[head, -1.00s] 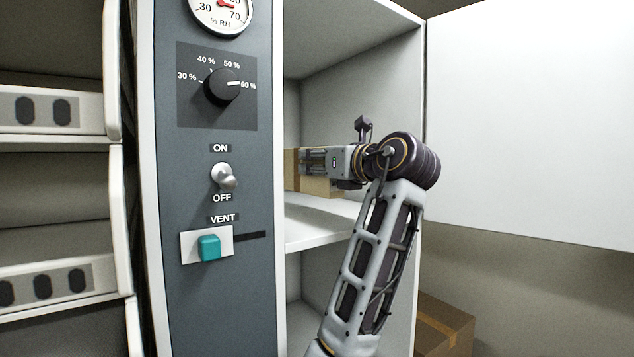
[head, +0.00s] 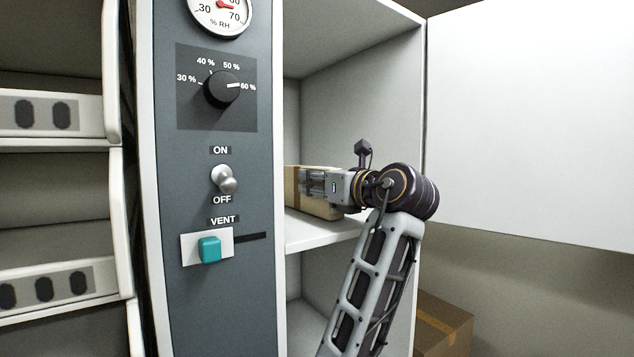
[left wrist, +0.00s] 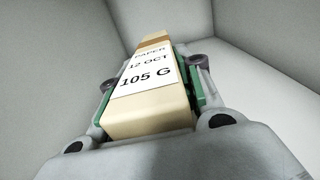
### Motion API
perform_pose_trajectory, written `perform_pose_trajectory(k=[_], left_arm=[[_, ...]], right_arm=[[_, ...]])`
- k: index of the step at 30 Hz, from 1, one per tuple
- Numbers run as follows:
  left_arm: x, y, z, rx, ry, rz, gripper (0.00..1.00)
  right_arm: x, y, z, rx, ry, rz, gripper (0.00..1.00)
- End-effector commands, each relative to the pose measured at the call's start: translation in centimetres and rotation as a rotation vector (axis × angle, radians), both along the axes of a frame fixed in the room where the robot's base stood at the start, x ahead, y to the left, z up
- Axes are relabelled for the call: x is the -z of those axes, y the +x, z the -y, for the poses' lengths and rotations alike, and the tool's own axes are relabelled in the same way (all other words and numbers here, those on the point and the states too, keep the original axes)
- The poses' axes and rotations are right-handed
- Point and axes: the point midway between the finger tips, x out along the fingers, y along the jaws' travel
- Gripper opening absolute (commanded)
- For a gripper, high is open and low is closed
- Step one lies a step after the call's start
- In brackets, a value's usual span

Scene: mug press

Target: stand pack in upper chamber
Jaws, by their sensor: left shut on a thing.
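The pack (head: 318,206) is a tan box inside the upper chamber (head: 352,98) of the cabinet, just above or on its shelf (head: 322,232); I cannot tell whether it touches. In the left wrist view the pack (left wrist: 150,112) carries a white label reading "PAPER 12 OCT 105 G". My left gripper (head: 318,184) reaches into the chamber and is shut on the pack. Its green-padded fingers lie on both sides of the pack in the left wrist view. The pack's left end is hidden behind the grey panel in the head view. My right gripper is not in view.
A grey control panel (head: 185,290) with a knob (head: 222,89), a toggle switch (head: 225,179) and a teal vent slider (head: 209,249) borders the chamber's left. The white door (head: 535,120) stands open at right. A cardboard box (head: 445,325) is low right. White racks (head: 50,200) stand left.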

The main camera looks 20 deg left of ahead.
Motion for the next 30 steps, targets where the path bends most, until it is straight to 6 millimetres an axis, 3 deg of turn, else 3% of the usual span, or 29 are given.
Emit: perform_pose_trajectory(k=[7,8,12,30], left_arm=[[0.25,-0.02,-0.01,0.0,0.002,0.001,0.0],[0.31,0.01,-0.02,0.0,0.0,0.0,0.38],[0.28,0.01,-0.02,0.0,0.0,0.0,0.56],[-0.04,0.2,-0.07,0.0,0.0,0.0,0.57]], right_arm=[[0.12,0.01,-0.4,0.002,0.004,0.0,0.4],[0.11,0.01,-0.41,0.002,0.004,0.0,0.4],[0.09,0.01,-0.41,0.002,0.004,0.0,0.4],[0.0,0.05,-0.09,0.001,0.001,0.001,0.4]])
